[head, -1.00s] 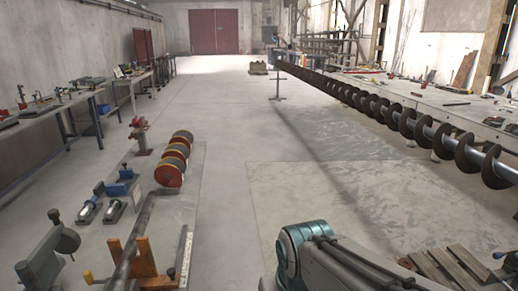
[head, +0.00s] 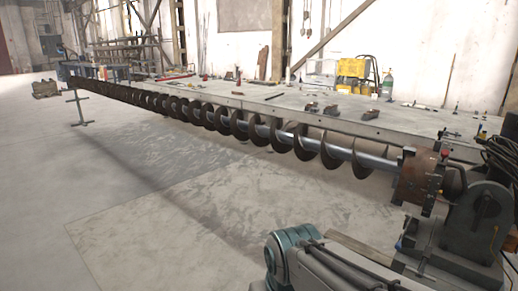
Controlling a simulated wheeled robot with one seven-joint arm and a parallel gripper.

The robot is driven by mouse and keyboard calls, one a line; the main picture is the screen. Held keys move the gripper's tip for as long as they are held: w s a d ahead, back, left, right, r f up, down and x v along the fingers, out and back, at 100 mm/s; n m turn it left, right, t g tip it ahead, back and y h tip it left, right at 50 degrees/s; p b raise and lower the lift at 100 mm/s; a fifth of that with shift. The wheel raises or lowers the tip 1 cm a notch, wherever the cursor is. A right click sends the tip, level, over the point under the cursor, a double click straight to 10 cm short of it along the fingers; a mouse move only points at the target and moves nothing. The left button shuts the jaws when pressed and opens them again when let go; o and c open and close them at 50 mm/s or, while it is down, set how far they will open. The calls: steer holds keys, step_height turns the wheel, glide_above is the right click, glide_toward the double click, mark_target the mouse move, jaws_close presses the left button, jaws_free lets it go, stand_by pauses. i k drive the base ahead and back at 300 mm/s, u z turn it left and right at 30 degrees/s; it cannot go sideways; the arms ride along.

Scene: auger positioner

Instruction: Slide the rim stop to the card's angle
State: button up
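The long auger (head: 231,122) runs from the far left to the near right, a dark spiral flight around a grey shaft. Its near end meets the positioner (head: 474,222), a grey tilted housing with a rusty brown round plate (head: 416,178). Small dark blocks sit around the plate's edge, and a small red-topped piece shows near its top right. I cannot tell which of these is the rim stop. I cannot make out a card or any angle marks. My arm shows at the bottom centre, but my gripper is out of view.
A long grey workbench (head: 345,116) with tools stands behind the auger. A yellow machine (head: 354,76) and a green bottle (head: 387,84) are on it. A stand (head: 78,108) is at the auger's far end. The left floor is clear.

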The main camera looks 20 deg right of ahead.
mark_target(438, 144)
steer(key=z, duration=0.9)
steer(key=i, duration=0.75)
steer(key=z, duration=0.8)
